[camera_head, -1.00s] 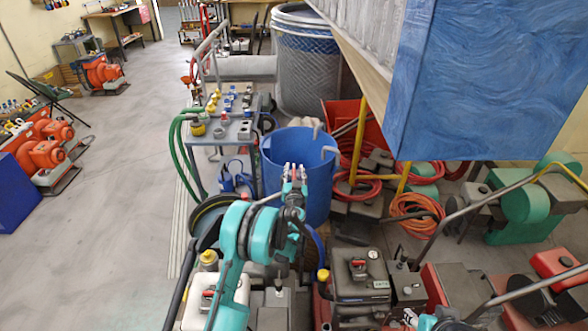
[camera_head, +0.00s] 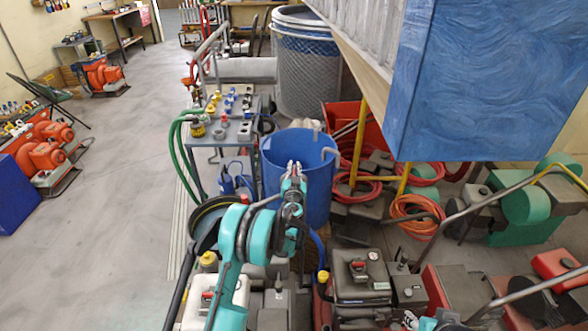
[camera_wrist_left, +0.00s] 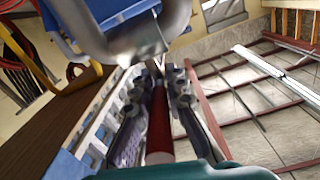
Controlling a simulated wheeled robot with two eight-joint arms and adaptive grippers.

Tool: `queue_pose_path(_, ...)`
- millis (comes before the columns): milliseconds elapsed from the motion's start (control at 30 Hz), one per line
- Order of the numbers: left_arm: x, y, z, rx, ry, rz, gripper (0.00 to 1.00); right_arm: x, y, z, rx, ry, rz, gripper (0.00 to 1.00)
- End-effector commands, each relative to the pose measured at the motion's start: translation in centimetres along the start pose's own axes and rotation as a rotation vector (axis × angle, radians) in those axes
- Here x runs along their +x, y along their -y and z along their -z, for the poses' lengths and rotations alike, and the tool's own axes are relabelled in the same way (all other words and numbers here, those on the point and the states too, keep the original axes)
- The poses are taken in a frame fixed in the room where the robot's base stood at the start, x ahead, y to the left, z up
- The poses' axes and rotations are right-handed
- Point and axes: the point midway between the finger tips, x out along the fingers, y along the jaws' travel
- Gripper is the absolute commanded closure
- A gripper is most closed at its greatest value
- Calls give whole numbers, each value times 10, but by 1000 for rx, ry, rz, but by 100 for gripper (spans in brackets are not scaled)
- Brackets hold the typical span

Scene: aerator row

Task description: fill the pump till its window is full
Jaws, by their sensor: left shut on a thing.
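My left gripper (camera_head: 293,168) is in front of the blue bucket (camera_head: 315,200) in the head view, at the end of my teal arm. In the left wrist view its fingers (camera_wrist_left: 162,80) are shut on a red bar-like part (camera_wrist_left: 160,120) with a pale end; what it belongs to is unclear. A white-tanked machine (camera_head: 237,290) stands at the bottom beside my arm, and a grey one (camera_head: 362,275) with a red-topped cap stands to its right. I cannot tell which is the pump, and no window can be made out.
A grey cart (camera_head: 230,130) with small fittings and a green hose (camera_head: 180,150) stands left of the bucket. A large blue block (camera_head: 490,80) hangs close at upper right. Red and orange hose coils (camera_head: 413,212) lie at right. The left floor has clear room.

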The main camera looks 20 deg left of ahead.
Motion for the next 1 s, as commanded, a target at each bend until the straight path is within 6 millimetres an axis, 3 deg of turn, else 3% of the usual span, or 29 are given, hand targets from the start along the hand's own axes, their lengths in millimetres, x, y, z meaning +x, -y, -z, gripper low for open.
queue_pose_path(1000,2,5,-2,0,-133,-667,100,22,0,-16,0,0,0,60)
